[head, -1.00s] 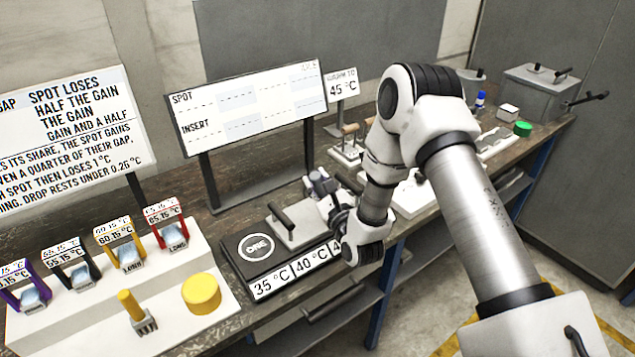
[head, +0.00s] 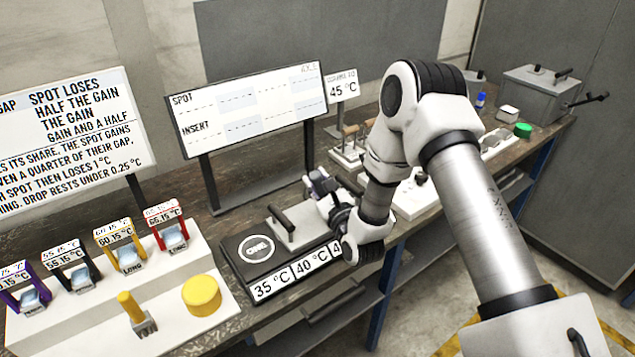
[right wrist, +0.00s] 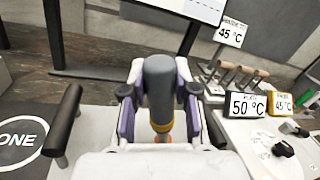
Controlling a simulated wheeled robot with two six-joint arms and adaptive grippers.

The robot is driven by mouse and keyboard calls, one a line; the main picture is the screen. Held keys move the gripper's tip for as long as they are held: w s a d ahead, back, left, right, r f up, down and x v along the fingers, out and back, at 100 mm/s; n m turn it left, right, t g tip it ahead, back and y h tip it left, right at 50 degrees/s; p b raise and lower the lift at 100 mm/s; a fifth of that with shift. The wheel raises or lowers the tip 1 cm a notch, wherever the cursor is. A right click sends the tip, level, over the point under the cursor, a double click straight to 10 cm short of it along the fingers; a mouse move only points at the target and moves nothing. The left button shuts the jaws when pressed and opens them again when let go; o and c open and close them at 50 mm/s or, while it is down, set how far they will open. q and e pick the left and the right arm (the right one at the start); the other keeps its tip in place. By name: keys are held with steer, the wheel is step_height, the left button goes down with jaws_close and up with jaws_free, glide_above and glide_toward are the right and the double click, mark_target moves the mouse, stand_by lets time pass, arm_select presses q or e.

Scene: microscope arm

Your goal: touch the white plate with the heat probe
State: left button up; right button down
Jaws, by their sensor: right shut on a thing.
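My right gripper (head: 322,188) is over the bench beside the black "ONE" panel (head: 258,250). In the right wrist view my right gripper (right wrist: 160,115) is shut on the heat probe (right wrist: 160,88), a dark grey cylinder with an orange part low between the fingers. Another white surface (head: 412,200), with black knobs, is to the right. I cannot tell whether the probe tip touches anything. My left gripper is out of view.
A sign reading 50 °C (right wrist: 248,104) stands by the right-hand white surface. A spot and insert board (head: 250,105) rises behind. A white stand with coloured holders (head: 60,310) and a yellow cylinder (head: 201,294) is at the left. A grey box (head: 540,95) is at the far right.

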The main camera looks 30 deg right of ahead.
steer(key=shift+r+p, duration=1.15)
steer(key=shift+r, duration=2.05)
steer(key=shift+f, duration=0.1)
